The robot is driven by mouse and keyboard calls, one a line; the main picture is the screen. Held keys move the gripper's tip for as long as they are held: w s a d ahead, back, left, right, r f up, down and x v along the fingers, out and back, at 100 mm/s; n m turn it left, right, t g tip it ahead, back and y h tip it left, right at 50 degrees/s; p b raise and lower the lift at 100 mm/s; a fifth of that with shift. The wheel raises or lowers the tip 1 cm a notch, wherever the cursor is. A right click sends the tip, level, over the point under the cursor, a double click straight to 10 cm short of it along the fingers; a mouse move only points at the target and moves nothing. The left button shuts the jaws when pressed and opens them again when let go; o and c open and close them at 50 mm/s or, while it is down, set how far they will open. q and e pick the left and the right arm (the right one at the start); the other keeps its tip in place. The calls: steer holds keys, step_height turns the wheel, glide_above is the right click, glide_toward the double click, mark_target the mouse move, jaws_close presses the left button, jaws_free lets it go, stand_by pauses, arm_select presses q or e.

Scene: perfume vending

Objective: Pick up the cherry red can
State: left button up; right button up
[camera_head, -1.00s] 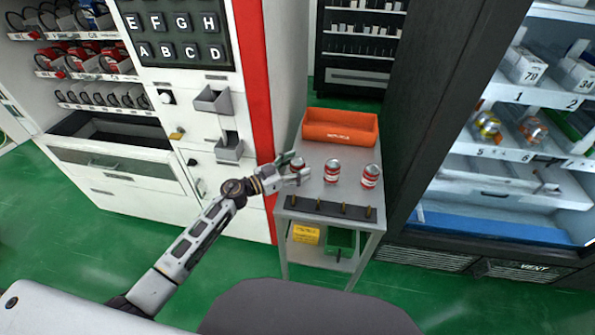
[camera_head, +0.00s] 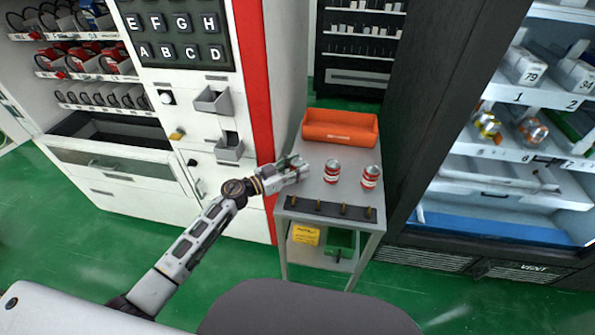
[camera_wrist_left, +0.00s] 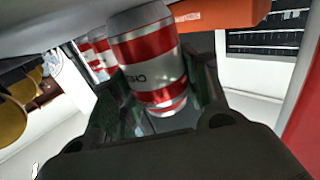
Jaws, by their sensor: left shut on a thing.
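A red and silver can with lettering that begins "CHE" (camera_wrist_left: 152,65) is between the fingers of my left gripper (camera_head: 296,168). The gripper is shut on it at the left side of the small grey table (camera_head: 318,196). In the head view the fingers mostly hide this can. Two similar red and silver cans, a middle one (camera_head: 332,171) and a right one (camera_head: 370,177), stand upright on the table to the right, apart from the gripper. I cannot tell whether the held can still touches the table. My right gripper is not in view.
An orange bin (camera_head: 340,128) sits at the table's back. A vending machine with a red stripe (camera_head: 252,80) stands close on the left, a glass-front cooler (camera_head: 500,150) on the right.

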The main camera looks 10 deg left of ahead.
arm_select(q)
steer(key=shift+r, duration=0.1)
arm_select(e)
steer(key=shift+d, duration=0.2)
arm_select(q)
step_height(320, 180, up, 6)
steer(key=shift+f+p, duration=0.1)
steer(key=shift+p, duration=1.1)
steer(key=shift+r+p, duration=0.7)
steer(key=shift+r, duration=1.3)
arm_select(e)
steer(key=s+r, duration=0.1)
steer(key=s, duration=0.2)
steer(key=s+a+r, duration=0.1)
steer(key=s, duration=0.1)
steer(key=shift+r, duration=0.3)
